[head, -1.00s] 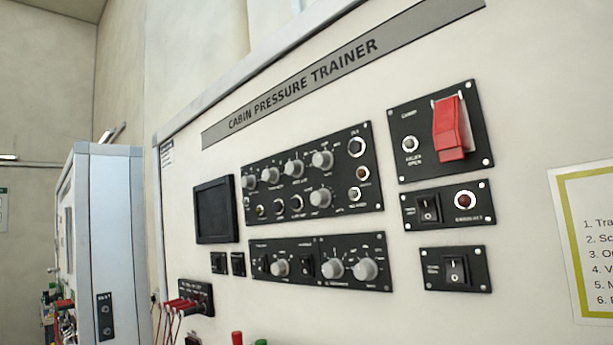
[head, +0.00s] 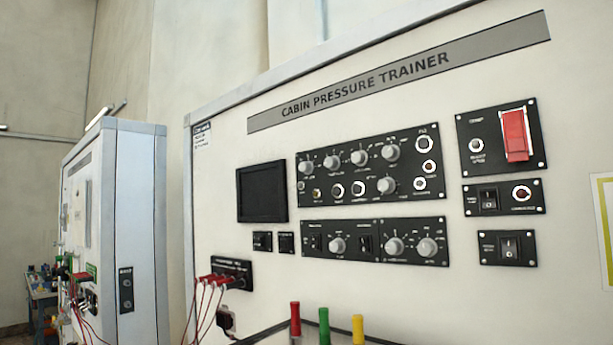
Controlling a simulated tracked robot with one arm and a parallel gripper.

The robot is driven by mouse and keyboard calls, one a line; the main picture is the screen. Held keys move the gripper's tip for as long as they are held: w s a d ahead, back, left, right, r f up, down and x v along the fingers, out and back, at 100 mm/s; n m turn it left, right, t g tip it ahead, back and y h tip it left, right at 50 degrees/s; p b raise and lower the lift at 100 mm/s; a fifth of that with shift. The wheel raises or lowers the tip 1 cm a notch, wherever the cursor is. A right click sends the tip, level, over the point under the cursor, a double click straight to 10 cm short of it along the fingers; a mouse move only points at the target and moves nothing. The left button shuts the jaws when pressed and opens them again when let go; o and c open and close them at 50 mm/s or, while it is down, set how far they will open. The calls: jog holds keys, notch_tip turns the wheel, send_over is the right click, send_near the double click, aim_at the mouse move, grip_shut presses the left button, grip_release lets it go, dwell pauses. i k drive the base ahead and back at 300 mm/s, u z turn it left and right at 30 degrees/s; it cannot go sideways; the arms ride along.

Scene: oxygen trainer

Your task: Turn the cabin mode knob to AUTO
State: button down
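The white board headed "CABIN PRESSURE TRAINER" (head: 230,175) fills the middle and right of the head view. Its upper black panel (head: 305,199) carries several grey knobs, among them one at the top right (head: 390,152) and one below it (head: 387,185). The lower black panel (head: 366,226) has a left knob (head: 338,246), a middle knob (head: 395,247) and a right knob (head: 428,247). The labels are too small to read, so I cannot tell which knob is the cabin mode knob or where it points. My gripper is not in view.
A red guarded switch (head: 517,136) and rocker switches (head: 510,247) sit on the right. A dark screen (head: 262,191) is on the left, above red plugs with wires (head: 219,279). Red, green and yellow upright pieces (head: 324,326) stand low in front. A grey cabinet (head: 138,220) stands left.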

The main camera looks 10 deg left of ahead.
aim_at(391, 152)
jog(key=u, duration=0.15)
jog(key=i, duration=0.5)
jog(key=z, duration=0.15)
jog(key=k, duration=0.5)
jog(key=z, duration=0.85)
jog(key=i, duration=0.4)
jog(key=u, duration=0.45)
